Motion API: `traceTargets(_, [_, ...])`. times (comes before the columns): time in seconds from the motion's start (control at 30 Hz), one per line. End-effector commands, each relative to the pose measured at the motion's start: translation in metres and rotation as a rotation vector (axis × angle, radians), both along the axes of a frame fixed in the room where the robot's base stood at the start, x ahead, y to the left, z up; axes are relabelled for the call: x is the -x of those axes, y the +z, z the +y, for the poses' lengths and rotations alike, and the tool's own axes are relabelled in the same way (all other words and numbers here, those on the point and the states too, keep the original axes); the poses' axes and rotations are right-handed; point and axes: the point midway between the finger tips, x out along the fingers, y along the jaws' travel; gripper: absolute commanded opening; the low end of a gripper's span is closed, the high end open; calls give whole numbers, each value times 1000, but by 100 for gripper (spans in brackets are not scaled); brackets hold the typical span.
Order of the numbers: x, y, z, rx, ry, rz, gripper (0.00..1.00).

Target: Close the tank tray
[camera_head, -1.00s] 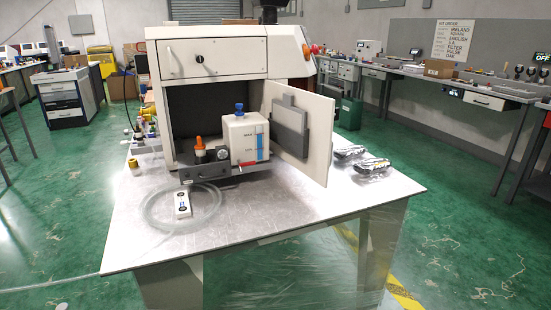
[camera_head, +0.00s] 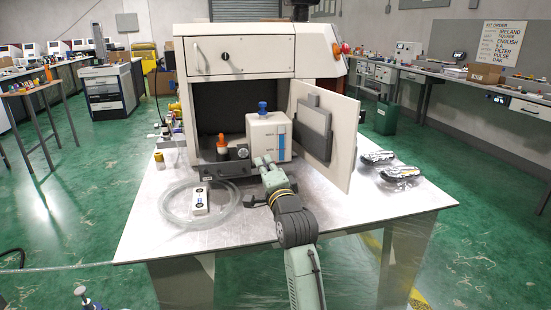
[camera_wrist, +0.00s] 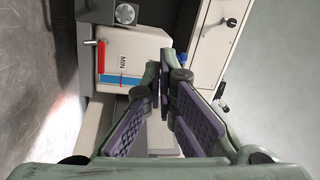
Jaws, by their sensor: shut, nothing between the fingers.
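The tank tray (camera_head: 229,168) is pulled out of the open lower bay of the white machine (camera_head: 240,60). On it stands a white tank (camera_head: 266,139) with a blue cap and a blue level strip; the tank also shows in the wrist view (camera_wrist: 130,48) with its MIN mark. An orange-topped fitting (camera_head: 221,145) stands beside the tank on the tray. My gripper (camera_head: 263,161) is shut and empty, just in front of the tank and the tray's right part, partly hiding them. In the wrist view my fingers (camera_wrist: 167,75) are close together beside the tank. I cannot tell whether they touch anything.
The machine's door (camera_head: 343,145) hangs open to the right of the bay. A coiled clear hose (camera_head: 170,208) and a small white box with dark buttons (camera_head: 200,202) lie on the table (camera_head: 150,235). Two wrapped packs (camera_head: 402,172) lie at the right.

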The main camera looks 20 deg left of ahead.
Motion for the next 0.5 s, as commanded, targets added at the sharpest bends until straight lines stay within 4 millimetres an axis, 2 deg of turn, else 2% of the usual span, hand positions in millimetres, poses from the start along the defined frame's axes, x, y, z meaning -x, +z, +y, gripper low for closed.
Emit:
traceTargets(0.03, [-16, -18, -18, -23, -23, 79, 0])
traceTargets(0.1, [-30, -36, -34, -56, -40, 162, 0])
traceTargets(0.2, [-40, -47, -44, -82, -53, 222, 0])
traceTargets(0.37, [-55, -48, -36, -88, -54, 234, 0])
traceTargets(0.5, [-78, -46, -20, -85, -54, 233, 0])
